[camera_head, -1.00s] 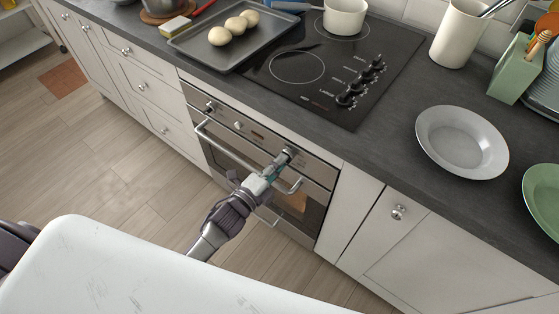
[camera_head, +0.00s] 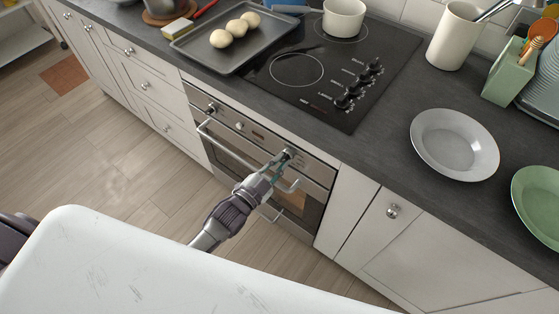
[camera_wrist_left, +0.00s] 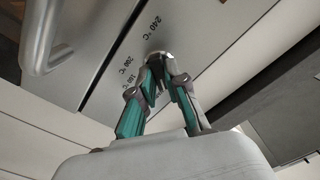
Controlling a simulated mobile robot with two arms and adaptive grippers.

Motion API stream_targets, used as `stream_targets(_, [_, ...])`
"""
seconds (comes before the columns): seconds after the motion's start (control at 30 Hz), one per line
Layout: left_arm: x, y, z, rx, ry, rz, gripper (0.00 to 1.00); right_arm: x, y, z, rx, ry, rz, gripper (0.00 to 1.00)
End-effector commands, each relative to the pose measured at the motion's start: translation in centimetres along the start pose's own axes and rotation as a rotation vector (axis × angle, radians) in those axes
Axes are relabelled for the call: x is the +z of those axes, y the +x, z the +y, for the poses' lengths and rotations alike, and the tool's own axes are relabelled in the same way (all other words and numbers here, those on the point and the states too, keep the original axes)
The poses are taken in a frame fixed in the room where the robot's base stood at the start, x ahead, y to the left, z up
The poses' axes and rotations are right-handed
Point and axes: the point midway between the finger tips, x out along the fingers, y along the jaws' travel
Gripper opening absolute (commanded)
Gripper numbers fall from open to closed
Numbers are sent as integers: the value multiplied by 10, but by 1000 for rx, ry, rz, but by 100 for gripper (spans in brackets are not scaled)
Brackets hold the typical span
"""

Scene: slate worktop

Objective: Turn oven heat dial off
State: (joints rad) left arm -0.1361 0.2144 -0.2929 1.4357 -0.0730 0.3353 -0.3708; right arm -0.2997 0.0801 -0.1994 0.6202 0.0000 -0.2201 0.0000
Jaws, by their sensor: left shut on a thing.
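The oven heat dial (camera_head: 288,153) is a round metal knob at the right end of the oven's front panel in the head view. In the left wrist view the dial (camera_wrist_left: 157,55) is partly hidden behind the fingers, beside printed marks including 240 °C and 200 °C. My left gripper (camera_head: 279,161) reaches it from the front. Its green-grey fingers (camera_wrist_left: 160,66) are closed on the dial from both sides. The dial's pointer is hidden, so I cannot tell its setting. My right gripper is not in view.
The oven door handle (camera_head: 232,157) runs just below the panel, close to my left gripper. Above are the black cooktop (camera_head: 330,85) with its own knobs, a baking tray (camera_head: 205,58) with dough balls and a white pot (camera_head: 344,18). A grey plate (camera_head: 454,145) stands right.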

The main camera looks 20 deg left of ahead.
Motion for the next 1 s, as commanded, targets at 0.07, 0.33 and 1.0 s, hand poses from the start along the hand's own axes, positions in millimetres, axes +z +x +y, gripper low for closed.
stream_targets(0.07, [0, -1, 0, 3, -71, -4, 0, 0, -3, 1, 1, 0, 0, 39])
stream_targets(0.33, [1, 0, 0, 2, -314, -3, 0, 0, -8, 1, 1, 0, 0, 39])
stream_targets(1.0, [2, -1, 1, 2, -614, -5, 0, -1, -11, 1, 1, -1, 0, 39])
